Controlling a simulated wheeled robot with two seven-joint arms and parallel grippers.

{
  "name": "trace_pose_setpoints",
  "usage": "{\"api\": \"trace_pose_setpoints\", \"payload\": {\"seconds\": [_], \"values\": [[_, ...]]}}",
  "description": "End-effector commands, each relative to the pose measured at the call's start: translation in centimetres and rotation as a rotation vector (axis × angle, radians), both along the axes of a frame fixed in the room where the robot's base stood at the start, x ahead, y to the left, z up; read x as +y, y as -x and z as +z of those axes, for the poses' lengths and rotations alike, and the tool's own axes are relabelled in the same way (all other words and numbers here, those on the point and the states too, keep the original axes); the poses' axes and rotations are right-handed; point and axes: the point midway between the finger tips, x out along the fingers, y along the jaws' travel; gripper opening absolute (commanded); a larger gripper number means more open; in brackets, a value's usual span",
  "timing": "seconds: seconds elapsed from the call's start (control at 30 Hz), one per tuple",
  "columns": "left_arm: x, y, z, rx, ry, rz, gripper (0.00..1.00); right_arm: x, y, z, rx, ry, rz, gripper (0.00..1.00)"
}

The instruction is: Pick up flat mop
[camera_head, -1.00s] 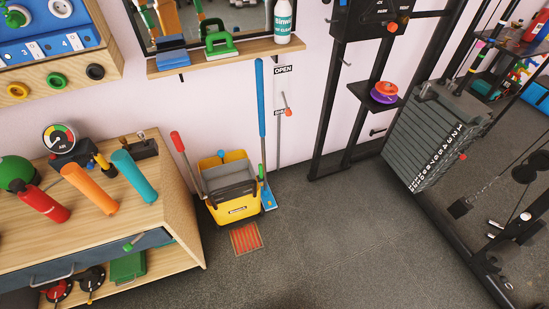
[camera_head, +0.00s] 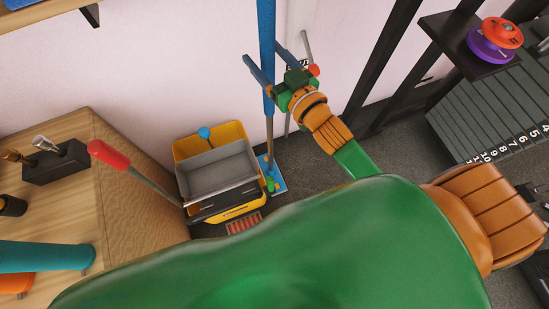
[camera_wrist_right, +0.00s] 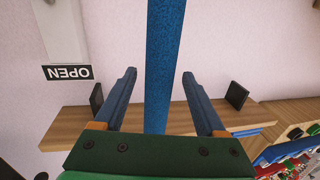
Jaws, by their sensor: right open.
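The flat mop stands upright by the wall, with a long blue handle (camera_head: 267,20) and a flat blue head (camera_head: 279,185) on the floor. My right gripper (camera_head: 261,46) is open at the handle, with its blue fingers on either side of it. In the right wrist view, the handle (camera_wrist_right: 166,55) runs between the two open fingers (camera_wrist_right: 159,76), with a gap visible on both sides. My left gripper is not in view.
A wooden bench (camera_head: 130,170) is at left. A black rack with discs (camera_head: 492,45) is at right. A wall shelf (camera_wrist_right: 70,125) shows in the wrist view.

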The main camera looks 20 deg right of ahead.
Motion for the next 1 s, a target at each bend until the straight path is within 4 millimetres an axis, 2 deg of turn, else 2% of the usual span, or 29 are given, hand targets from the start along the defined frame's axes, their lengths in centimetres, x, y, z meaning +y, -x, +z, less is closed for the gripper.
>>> {"api": "trace_pose_setpoints", "payload": {"seconds": [0.1,0.17,0.4,0.47,0.6,0.7,1.0], "values": [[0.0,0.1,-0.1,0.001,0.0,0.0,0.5,0.2,-2.3,0.2,-0.002,0.001,0.0,0.73],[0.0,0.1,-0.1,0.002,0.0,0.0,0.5,0.4,-3.0,0.1,0.0,0.001,0.0,0.73],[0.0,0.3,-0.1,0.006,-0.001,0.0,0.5,0.5,-3.3,0.1,0.003,0.002,0.0,0.73],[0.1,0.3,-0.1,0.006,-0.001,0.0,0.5,0.5,-3.3,0.1,0.003,0.002,0.0,0.59],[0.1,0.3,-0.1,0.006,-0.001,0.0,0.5,0.5,-3.3,0.1,0.003,0.002,0.0,0.22],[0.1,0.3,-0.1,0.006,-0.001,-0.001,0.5,0.5,-3.3,0.0,0.003,0.002,0.0,0.0],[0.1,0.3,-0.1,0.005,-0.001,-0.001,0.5,0.5,-3.3,0.2,-0.001,0.001,0.001,0.0]]}}
